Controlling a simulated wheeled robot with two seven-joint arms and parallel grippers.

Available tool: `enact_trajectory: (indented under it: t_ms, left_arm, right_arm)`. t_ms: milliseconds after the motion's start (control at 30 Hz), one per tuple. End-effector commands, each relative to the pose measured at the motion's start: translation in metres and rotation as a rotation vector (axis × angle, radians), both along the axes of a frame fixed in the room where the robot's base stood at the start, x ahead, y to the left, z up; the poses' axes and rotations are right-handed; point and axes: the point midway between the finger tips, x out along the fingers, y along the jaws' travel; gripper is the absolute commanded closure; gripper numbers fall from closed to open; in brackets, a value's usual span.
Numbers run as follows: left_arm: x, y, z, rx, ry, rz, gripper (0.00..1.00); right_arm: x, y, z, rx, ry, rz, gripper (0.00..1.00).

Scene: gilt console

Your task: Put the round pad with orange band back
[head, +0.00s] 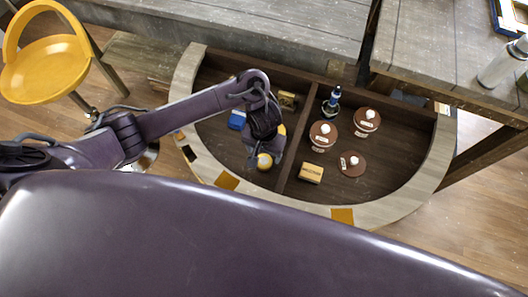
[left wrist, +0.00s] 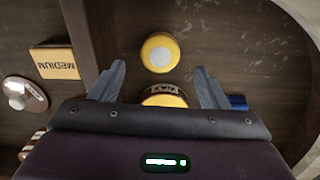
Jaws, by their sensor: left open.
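A round piece with a yellow-orange side and a brown labelled part (left wrist: 163,99) lies between my left fingers in the left wrist view, partly hidden by the gripper body. Only a yellow sliver of it (head: 282,130) shows beside the gripper in the head view. My left gripper (left wrist: 159,82) is open, pointing down into the left compartment of the half-round tray (head: 212,172); I cannot tell whether its fingers touch the piece. A second round yellow piece with a pale top (head: 265,161) stands nearer to me, apart from the fingers. My right gripper is not in view.
A divider (head: 294,158) splits the tray. The right compartment holds brown discs with white knobs (head: 323,134), a dark bottle (head: 331,102) and a yellow MEDIUM block (head: 311,173). A blue item (head: 236,120) and a tan block (head: 287,100) lie in the left compartment.

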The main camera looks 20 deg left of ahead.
Motion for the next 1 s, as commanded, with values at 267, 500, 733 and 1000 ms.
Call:
enact_trajectory:
  t_ms: [267, 500, 733, 1000]
  left_arm:
    - [0.001, 0.001, 0.051, 0.002, -0.001, -0.002, 0.31]
    - [0.000, 0.000, 0.059, 0.001, 0.001, -0.001, 0.31]
    - [0.000, 0.000, 0.058, 0.001, 0.001, -0.001, 0.31]
    - [0.000, 0.000, 0.058, 0.001, 0.001, 0.000, 0.31]
  right_arm:
    - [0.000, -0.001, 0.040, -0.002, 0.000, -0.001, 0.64]
    - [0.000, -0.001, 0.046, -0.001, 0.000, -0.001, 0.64]
    - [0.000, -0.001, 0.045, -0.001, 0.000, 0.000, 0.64]
    - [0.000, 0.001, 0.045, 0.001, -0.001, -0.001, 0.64]
